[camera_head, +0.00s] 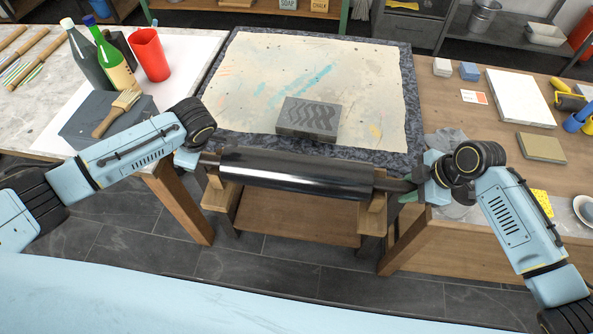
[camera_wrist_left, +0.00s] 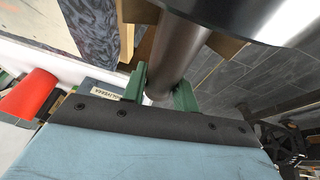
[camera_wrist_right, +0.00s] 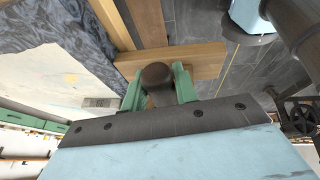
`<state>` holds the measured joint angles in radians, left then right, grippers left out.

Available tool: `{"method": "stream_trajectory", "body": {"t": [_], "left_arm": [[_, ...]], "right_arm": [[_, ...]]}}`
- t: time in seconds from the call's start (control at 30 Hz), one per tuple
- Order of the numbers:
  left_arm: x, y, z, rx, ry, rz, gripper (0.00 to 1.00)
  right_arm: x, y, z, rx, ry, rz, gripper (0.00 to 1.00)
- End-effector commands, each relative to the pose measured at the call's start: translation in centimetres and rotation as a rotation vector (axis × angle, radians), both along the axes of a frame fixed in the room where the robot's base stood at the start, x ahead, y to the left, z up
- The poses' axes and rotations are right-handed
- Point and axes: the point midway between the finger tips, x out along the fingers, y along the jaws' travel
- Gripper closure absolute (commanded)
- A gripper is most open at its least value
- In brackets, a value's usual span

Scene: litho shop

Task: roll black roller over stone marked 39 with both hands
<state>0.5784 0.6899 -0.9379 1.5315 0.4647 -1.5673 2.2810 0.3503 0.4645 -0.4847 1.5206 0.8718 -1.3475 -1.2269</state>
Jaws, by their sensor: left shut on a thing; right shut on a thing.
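The black roller (camera_head: 296,172) lies level across a wooden stand (camera_head: 372,215) at the front of the table. My right gripper (camera_head: 412,185) is shut on the right handle, whose dark end (camera_wrist_right: 157,82) shows between the fingers in the right wrist view.
At the left stand a red cup (camera_head: 150,55), bottles (camera_head: 112,62) and a brush (camera_head: 117,112) on a grey slab. At the right lie a white slab (camera_head: 521,97) and a tan block (camera_head: 541,148). The sheet around the stone is clear.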

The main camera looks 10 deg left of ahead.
Motion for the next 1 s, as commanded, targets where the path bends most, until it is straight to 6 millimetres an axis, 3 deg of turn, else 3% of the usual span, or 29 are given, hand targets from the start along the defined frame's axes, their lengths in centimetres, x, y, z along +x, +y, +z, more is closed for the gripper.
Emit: {"method": "stream_trajectory", "body": {"t": [0.47,1.0], "left_arm": [[0.2,0.1,1.1,-0.001,-0.007,0.004,1.00],[0.2,0.1,4.8,0.000,-0.007,0.005,1.00]], "right_arm": [[0.2,0.0,1.2,0.003,-0.008,0.004,1.00],[0.1,0.1,4.8,0.004,-0.007,0.003,1.00]]}}
